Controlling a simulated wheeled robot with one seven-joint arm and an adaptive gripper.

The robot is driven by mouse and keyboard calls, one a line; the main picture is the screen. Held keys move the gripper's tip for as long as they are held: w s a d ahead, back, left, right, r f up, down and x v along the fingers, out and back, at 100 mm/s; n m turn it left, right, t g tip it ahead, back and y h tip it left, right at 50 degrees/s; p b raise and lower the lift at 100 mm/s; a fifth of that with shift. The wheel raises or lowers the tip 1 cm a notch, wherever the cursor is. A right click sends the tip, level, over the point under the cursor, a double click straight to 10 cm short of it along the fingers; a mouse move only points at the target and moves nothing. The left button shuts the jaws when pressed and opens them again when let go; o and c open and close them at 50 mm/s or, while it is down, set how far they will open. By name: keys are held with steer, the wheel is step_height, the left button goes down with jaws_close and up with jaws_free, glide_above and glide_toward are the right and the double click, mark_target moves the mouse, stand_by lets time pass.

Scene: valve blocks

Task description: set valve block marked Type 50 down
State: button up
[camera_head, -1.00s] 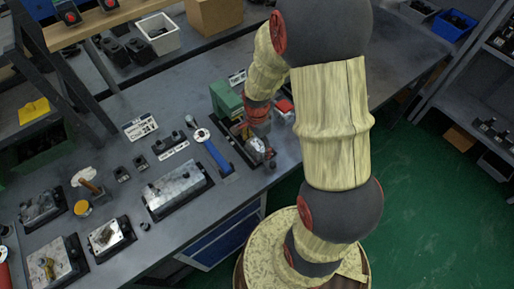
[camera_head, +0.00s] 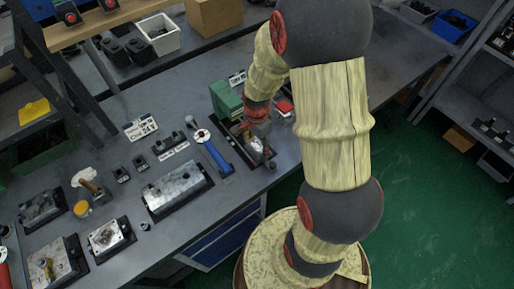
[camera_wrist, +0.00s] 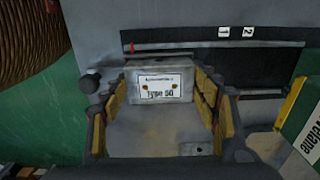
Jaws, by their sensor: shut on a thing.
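The valve block (camera_wrist: 158,86) is grey metal with a white label reading "Type 50", in the middle of the wrist view. My gripper (camera_wrist: 158,105) is shut on it, with yellow-padded fingers along its left and right sides. In the head view my gripper (camera_head: 259,143) is low at the bench's front edge, beside a green box. The block is mostly hidden there by my gripper. I cannot tell whether its underside touches the surface below.
A black strip (camera_wrist: 262,60) with labels 1 and 2 lies beyond the block in the wrist view. The green box (camera_head: 225,99) and a blue-handled tool (camera_head: 215,152) are close by. A long metal block (camera_head: 177,188) stands farther left on the bench (camera_head: 150,105).

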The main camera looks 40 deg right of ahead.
steer(key=shift+c, duration=0.9)
steer(key=shift+r, duration=0.15)
